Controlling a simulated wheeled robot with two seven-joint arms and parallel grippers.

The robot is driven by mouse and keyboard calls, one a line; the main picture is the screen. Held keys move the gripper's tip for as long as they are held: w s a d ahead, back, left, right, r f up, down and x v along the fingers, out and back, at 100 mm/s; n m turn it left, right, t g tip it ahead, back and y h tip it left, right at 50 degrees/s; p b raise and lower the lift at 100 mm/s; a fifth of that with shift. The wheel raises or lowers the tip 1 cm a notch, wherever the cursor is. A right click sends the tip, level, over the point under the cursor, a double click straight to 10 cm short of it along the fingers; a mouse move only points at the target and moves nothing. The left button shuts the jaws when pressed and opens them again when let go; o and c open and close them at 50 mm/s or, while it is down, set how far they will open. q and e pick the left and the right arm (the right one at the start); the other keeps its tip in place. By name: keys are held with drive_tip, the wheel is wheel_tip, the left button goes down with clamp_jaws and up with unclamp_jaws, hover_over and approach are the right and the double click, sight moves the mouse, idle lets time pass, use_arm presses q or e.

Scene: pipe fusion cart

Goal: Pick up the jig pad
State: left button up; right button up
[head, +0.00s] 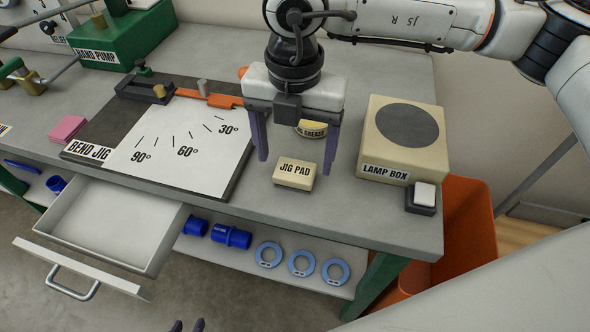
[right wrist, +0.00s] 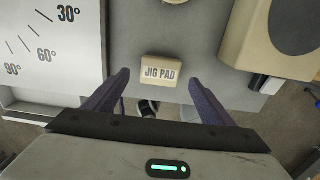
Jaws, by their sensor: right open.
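The jig pad (head: 295,175) is a small cream block lying flat on the bench top near its front edge, with its label showing. It also shows in the right wrist view (right wrist: 161,72), just beyond the fingertips and roughly centred between them. My right gripper (head: 296,168) is open and empty, pointing down above the bench beside the pad, one finger towards each side. Its two purple fingers also show in the right wrist view (right wrist: 158,88). Of my left gripper (head: 187,326), only two dark fingertips show at the bottom edge, low in front of the bench.
The lamp box (head: 400,140) stands right of the pad, with a small switch block (head: 421,198) by it. A grease tin (head: 312,129) is partly hidden behind my right gripper. The bend jig (head: 180,145) lies left. An open drawer (head: 115,225) juts out at left front.

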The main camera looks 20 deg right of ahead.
sight(295, 170)
drive_tip(key=shift+f, duration=1.5)
drive_tip(key=c, duration=1.2)
drive_tip(key=shift+o, duration=0.2)
drive_tip(key=shift+w+r, duration=0.1)
wheel_tip(295, 170, up, 10)
drive_tip(key=shift+b, duration=0.45)
drive_tip(key=shift+o, duration=1)
drive_tip(key=shift+c, duration=0.5)
